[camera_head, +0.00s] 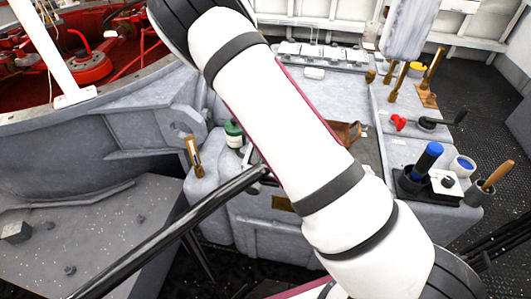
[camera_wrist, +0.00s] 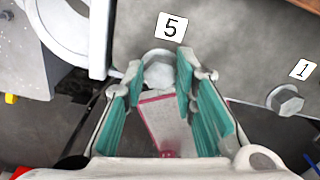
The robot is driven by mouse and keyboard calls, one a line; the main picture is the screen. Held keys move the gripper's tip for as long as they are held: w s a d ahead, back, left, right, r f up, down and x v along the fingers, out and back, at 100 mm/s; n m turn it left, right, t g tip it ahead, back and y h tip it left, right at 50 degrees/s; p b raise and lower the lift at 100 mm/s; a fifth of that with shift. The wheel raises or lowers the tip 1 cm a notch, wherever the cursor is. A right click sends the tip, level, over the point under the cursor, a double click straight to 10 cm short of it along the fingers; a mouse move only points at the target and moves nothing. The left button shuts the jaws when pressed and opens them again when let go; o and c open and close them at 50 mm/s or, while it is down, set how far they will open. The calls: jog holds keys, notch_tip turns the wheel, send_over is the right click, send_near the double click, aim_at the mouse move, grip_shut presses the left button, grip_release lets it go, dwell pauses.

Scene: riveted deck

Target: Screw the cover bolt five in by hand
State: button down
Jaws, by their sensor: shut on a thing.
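The cover bolt five (camera_wrist: 159,72) is a grey hex-headed bolt below a white label with a 5 (camera_wrist: 171,27) in the wrist view. My gripper (camera_wrist: 158,86), with teal-padded fingers, is shut on its head, one finger on each side. The bolt stands at the grey cover plate (camera_wrist: 230,40); how deep it sits cannot be told. A second hex bolt (camera_wrist: 285,101) sits in the plate at the right, near a label with a 1 (camera_wrist: 303,69). In the head view my arm hides the gripper and bolt five.
A white ring-shaped part (camera_wrist: 92,40) stands close left of my gripper in the wrist view.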

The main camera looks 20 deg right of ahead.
jog(key=shift+w+r, duration=0.1)
jog(key=c, duration=1.3)
grip_release()
notch_tip(320, 180, up, 12)
